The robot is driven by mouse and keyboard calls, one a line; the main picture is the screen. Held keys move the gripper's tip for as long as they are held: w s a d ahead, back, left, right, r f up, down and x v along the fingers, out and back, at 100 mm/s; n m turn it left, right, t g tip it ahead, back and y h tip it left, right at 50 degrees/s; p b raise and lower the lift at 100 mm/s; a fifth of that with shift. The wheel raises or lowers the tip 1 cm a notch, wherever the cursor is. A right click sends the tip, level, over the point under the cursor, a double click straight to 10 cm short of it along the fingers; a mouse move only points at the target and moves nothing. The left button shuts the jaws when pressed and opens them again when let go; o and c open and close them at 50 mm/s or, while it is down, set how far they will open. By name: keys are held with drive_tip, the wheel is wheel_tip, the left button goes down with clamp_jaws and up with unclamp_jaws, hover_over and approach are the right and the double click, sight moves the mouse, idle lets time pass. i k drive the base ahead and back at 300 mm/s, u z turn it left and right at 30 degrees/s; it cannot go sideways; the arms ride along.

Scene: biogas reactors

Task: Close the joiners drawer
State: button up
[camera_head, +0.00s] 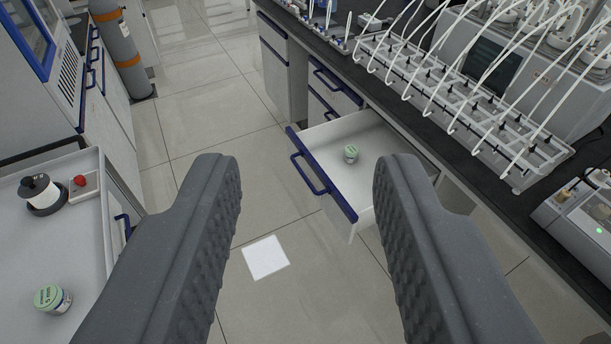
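An open white drawer (377,138) with a blue front edge and a blue handle (309,173) sticks out from under the dark bench at the right. A small jar with a green lid (351,153) stands inside it. No label naming the drawer can be read. My gripper (307,167) is open and empty, its two grey ridged fingers wide apart. The drawer's handle and front show between the fingers, farther off. The right finger hides part of the drawer's right side.
The bench (408,105) carries a rack with many white tubes (470,110) and machines. A white counter (75,240) at the left holds another green-lidded jar (52,299) and a spool (40,193). A white square (266,258) lies on the tiled floor.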

sight(342, 190)
drive_tip(key=i, duration=0.9)
drive_tip(key=z, duration=0.05)
